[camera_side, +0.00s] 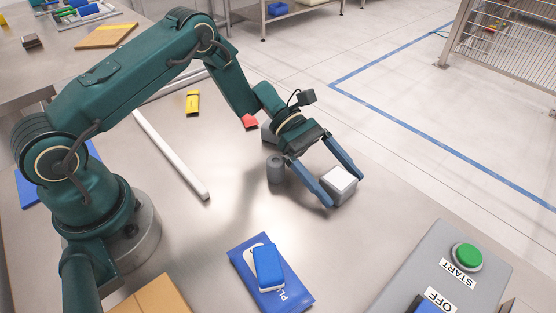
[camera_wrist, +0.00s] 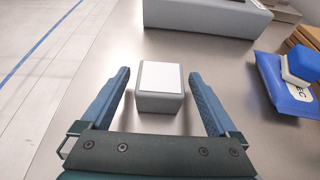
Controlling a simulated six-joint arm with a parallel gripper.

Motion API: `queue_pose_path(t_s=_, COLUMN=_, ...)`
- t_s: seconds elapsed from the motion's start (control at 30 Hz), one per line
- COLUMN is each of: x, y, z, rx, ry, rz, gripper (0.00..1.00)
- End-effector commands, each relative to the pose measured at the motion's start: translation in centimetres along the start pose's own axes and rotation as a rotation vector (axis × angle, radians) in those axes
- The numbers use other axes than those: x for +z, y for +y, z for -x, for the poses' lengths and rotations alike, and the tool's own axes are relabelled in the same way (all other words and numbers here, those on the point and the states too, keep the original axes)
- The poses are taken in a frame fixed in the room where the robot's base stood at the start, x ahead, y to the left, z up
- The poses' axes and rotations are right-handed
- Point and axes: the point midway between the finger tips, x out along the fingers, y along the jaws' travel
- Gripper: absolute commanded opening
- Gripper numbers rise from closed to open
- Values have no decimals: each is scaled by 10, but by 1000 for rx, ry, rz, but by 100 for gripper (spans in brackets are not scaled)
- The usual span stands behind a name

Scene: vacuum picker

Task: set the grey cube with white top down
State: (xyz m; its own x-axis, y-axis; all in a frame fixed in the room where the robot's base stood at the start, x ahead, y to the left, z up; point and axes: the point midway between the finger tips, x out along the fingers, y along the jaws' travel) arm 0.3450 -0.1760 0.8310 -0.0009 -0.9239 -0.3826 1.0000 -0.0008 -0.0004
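The grey cube with a white top (camera_side: 340,183) appears to rest upright on the metal table, white face up. My gripper (camera_side: 344,189) is open, with its two blue fingers on either side of the cube. In the wrist view the cube (camera_wrist: 160,84) sits between the fingertips of my gripper (camera_wrist: 159,74), with a visible gap on each side, so neither finger touches it. The cube's underside is hidden.
A grey cylinder (camera_side: 275,168) stands left of my gripper. A red piece (camera_side: 249,121), a yellow piece (camera_side: 192,102) and a white bar (camera_side: 172,154) lie farther back. A grey button box (camera_side: 420,263) stands front right.

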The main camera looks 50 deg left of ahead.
Motion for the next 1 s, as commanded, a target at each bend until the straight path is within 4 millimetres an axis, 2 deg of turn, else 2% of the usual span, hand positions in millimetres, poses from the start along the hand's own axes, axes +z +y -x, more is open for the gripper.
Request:
queue_pose_path(t_s=0.33, x=2, y=0, z=6, rx=2, ry=0, rz=0, gripper=94)
queue_pose_path(t_s=0.47, x=2, y=2, z=26, rx=7, ry=0, rz=-1, gripper=94)
queue_pose_path(t_s=0.8, x=2, y=1, z=96, rx=5, ry=2, rz=0, gripper=94)
queue_pose_path(t_s=1.0, x=2, y=0, z=117, rx=1, ry=0, rz=0, gripper=94)
